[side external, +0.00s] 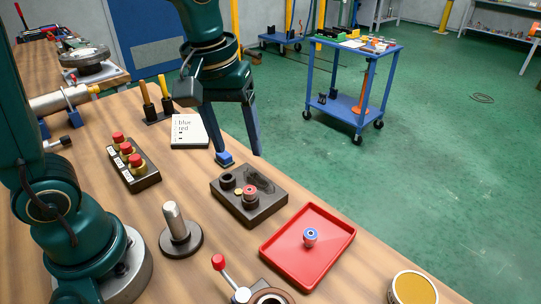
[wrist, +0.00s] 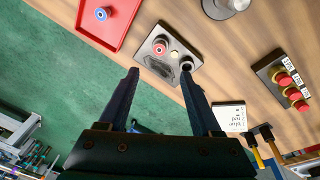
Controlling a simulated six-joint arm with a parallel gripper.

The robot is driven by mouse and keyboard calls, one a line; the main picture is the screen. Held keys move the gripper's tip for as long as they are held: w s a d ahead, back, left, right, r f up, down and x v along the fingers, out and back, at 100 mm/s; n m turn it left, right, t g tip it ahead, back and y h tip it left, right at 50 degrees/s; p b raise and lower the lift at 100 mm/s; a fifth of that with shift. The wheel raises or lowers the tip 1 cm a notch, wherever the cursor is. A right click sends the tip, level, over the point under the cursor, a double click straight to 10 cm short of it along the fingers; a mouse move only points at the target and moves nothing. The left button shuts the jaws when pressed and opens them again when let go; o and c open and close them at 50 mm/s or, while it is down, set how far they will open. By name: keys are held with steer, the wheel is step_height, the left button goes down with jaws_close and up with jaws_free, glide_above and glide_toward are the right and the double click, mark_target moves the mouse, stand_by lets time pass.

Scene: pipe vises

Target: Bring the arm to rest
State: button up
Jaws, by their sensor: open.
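My gripper (side external: 240,158) is open and empty, its dark fingers pointing down above the bench's edge in the side view. It also shows in the wrist view (wrist: 160,73), with nothing between the fingers. A dark block (side external: 265,208) on the bench, just below the gripper in the side view, holds a red-topped piece (side external: 250,191) and a black ring-like socket (side external: 227,181). A red tray (side external: 281,262) holds a blue-topped piece (side external: 310,235). A small blue piece (side external: 225,158) shows at the left fingertip; I cannot tell whether it is part of the finger.
A white card (side external: 189,131) reading "blue", "red" lies behind. A button box (side external: 133,165), metal post (side external: 176,225), red-knobbed lever (side external: 219,262) and yellow-topped can (side external: 413,288) stand on the bench. A blue cart (side external: 350,80) stands on the open green floor.

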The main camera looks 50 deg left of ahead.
steer(key=s+a+m+t, duration=0.1)
steer(key=s+m+t, duration=0.2)
steer(key=s+m, duration=0.3)
steer(key=s, duration=0.3)
steer(key=shift+m+t, duration=0.3)
